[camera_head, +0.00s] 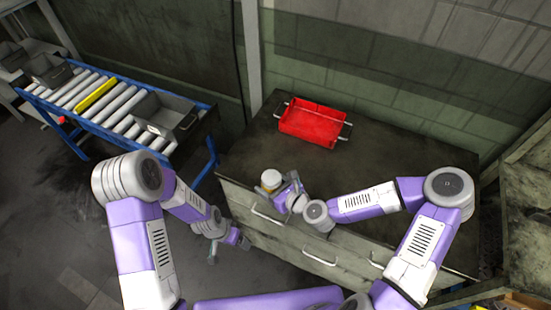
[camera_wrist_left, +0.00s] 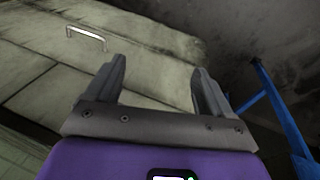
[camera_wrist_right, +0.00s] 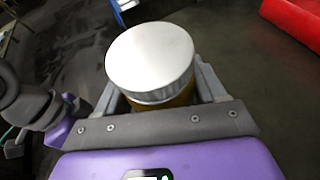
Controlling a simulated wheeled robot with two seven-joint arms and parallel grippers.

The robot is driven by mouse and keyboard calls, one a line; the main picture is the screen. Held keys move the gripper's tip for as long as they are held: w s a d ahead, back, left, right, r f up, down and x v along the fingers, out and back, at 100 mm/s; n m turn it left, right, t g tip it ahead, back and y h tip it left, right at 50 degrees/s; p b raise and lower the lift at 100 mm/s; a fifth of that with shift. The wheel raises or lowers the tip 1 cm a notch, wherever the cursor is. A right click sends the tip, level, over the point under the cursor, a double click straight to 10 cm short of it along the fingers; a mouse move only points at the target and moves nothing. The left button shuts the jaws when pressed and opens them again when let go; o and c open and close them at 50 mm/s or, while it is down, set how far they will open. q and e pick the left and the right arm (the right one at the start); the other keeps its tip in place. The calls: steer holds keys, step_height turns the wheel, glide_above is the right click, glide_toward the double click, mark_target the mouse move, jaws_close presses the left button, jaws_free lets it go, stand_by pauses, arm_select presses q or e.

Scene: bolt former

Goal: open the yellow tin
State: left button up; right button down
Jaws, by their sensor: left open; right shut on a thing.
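The yellow tin (camera_head: 270,185) stands at the left part of the dark bench top, with a pale lid (camera_head: 271,176) on it. In the right wrist view the silvery lid (camera_wrist_right: 150,58) covers most of the tin, and a strip of the yellow body (camera_wrist_right: 166,104) shows below it. My right gripper (camera_head: 282,187) is shut on the tin, with a finger on each side of its body. My left gripper (camera_wrist_left: 160,85) is open and empty, low in front of the bench drawers. In the head view it hangs left of the drawer fronts (camera_head: 228,245).
A red tray (camera_head: 312,125) with handles sits at the back of the bench (camera_head: 250,150). A roller conveyor (camera_head: 105,98) with a blue frame and a grey bin (camera_head: 165,115) stands at the left. Drawer handles (camera_head: 267,215) stick out from the bench front. The bench top right of the tray is clear.

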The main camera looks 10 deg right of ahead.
arm_select(q)
steer(key=w+d+r+m+y, duration=0.1)
steer(key=w+d+r+m, duration=0.2)
steer(key=w+r+m, duration=0.55)
step_height(320, 180, up, 22)
steer(key=r+m+y, duration=0.1)
steer(key=m+y, duration=0.1)
steer(key=m, duration=1.3)
glide_above(275, 177)
steer(key=shift+w+f, duration=0.15)
steer(key=shift+f, duration=0.2)
step_height(275, 177, down, 8)
steer(key=shift+r, duration=0.25)
steer(key=shift+c, duration=0.3)
